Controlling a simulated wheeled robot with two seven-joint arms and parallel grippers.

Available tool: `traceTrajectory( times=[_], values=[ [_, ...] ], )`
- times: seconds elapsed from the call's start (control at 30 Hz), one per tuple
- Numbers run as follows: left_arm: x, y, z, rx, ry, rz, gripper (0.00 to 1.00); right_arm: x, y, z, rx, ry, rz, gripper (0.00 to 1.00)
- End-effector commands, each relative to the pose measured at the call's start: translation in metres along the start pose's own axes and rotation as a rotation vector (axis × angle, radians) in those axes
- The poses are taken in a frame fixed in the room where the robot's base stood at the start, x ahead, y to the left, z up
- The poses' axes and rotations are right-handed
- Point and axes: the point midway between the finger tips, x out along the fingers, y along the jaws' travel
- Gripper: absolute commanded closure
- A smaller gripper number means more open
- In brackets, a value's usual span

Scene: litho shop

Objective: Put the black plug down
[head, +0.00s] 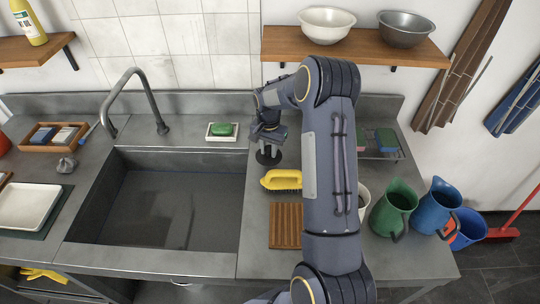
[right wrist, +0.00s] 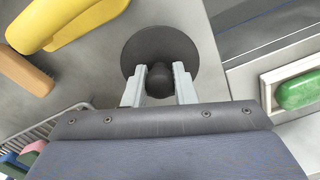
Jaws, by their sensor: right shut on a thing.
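The black plug (head: 267,158) is a round dark disc with a knob on top. It is at the steel counter just right of the sink, behind the yellow brush. My right gripper (head: 268,139) is above it, pointing down. In the right wrist view the two fingers (right wrist: 159,84) are shut on the knob of the plug (right wrist: 160,47), and the disc spreads out below them. I cannot tell whether the disc touches the counter. My left gripper is not in view.
The empty sink (head: 165,205) is left of the plug. A green soap (head: 221,129) sits in a white dish behind the sink. The yellow brush (head: 281,180) and a slatted wooden board (head: 286,225) lie in front. Green (head: 394,209) and blue jugs (head: 436,206) stand right.

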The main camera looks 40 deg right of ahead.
Motion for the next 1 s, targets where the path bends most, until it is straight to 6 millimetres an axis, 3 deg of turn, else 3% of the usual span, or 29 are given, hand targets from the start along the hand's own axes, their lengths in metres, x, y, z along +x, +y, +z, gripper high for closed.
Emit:
traceTrajectory(
  times=[0.3,0.7,0.73,0.87,1.0],
  values=[
    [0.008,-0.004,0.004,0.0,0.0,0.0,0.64,0.039,0.001,-0.008,-0.001,-0.001,0.0,0.99],
    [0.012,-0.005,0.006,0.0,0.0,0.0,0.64,0.044,0.001,-0.008,0.0,0.001,0.0,0.99],
    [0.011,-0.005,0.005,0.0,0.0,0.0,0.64,0.043,0.001,-0.008,0.0,0.001,0.0,0.73],
    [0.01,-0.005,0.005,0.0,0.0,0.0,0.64,0.043,0.002,-0.007,0.0,0.0,0.001,0.56],
    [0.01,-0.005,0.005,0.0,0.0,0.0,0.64,0.043,0.002,-0.007,0.0,0.0,0.001,0.54]
  ],
)
